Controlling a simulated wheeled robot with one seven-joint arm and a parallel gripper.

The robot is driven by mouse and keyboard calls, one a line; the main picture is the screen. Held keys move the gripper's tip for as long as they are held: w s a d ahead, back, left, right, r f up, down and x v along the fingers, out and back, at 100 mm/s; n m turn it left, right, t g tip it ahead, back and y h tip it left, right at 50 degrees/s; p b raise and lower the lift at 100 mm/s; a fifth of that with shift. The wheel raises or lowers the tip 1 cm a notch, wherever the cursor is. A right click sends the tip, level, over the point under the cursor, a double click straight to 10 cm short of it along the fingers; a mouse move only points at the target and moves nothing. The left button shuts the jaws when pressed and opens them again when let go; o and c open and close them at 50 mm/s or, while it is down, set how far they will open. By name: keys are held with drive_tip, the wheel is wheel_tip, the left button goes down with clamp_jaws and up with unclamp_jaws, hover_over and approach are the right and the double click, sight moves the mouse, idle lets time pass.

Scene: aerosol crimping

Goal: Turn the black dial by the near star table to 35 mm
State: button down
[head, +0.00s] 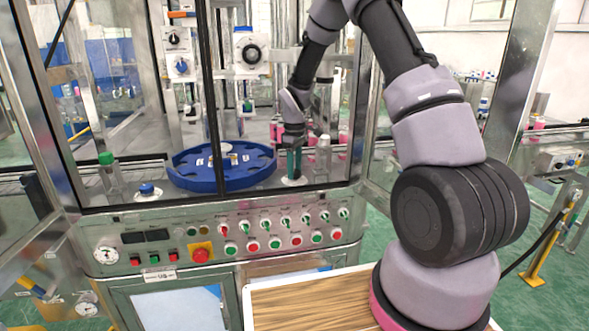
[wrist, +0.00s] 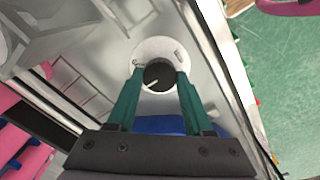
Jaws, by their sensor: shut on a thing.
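The black dial (wrist: 158,71) shows in the wrist view between my fingertips, on a round white plate (wrist: 147,50). A white pointer line on the dial points to the lower left of that view. Scale marks are too small to read. My gripper (wrist: 158,77) has green fingers, one on each side of the dial, shut on it. In the head view my gripper (head: 291,174) points down at the white plate (head: 293,181), and its fingers hide the dial. The blue star table (head: 205,180) lies just left of it.
Clear panels and metal posts (head: 357,110) frame the machine around my arm. A clear bottle-like part (head: 323,155) stands close right of my gripper. A blue-topped knob (head: 147,190) and a green-topped part (head: 106,159) are at the left. Buttons line the front panel (head: 215,250).

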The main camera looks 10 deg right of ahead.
sight(295, 172)
drive_tip(key=shift+m, duration=0.3)
drive_tip(key=m, duration=0.3)
drive_tip(key=shift+m, duration=0.4)
drive_tip(key=m, duration=0.5)
drive_tip(key=shift+m, duration=0.3)
drive_tip(key=shift+c, duration=1.5)
unclamp_jaws()
wheel_tip(295, 172, up, 11)
